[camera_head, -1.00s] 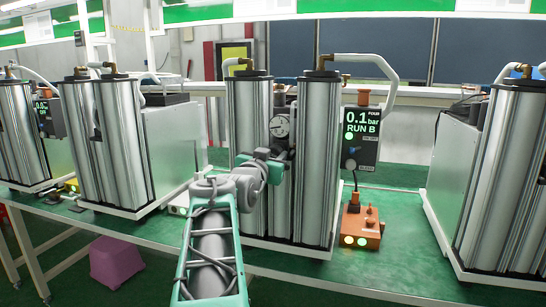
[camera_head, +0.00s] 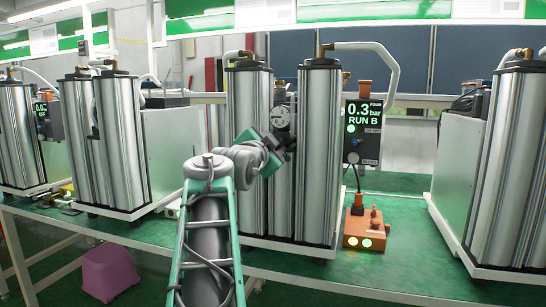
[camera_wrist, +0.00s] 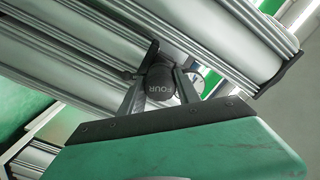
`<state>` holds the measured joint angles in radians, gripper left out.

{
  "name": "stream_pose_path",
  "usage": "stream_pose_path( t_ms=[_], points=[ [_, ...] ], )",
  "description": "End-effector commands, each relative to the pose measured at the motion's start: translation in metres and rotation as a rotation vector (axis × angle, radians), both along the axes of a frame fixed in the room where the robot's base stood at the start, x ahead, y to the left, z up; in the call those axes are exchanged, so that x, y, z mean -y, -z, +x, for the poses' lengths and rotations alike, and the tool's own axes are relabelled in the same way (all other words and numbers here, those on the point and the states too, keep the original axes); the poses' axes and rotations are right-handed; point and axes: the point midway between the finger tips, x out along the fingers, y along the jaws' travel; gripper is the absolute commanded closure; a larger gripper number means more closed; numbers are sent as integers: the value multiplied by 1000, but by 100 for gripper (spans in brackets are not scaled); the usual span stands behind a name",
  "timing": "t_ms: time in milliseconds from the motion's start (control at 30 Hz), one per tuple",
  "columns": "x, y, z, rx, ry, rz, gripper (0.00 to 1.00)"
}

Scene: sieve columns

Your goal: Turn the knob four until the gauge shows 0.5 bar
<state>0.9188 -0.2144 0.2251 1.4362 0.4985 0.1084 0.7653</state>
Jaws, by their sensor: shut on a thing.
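The black knob marked FOUR (camera_wrist: 160,84) sits between the two fingers of my gripper (camera_wrist: 158,80) in the wrist view, and the fingers are shut on it. In the head view my gripper (camera_head: 284,145) reaches in between two silver columns, and the knob is hidden there. The round gauge (camera_head: 281,117) is just above the gripper; its needle is too small to read. The black display box (camera_head: 363,132) labelled FOUR, right of the columns, reads 0.3 bar and RUN B, with a green light on.
A silver column stands close on the left (camera_head: 248,160) and another on the right (camera_head: 318,155) of the gripper. An orange box (camera_head: 364,230) with lit lamps sits on the green bench (camera_head: 300,272). Other column units stand at left and right.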

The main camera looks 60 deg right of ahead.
Motion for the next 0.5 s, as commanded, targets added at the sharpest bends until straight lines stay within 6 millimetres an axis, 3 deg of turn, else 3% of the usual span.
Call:
stream_pose_path(
  t_ms=[500],
  points=[
    [0, 2, 1, 203, 0, 35, 100]
  ],
)
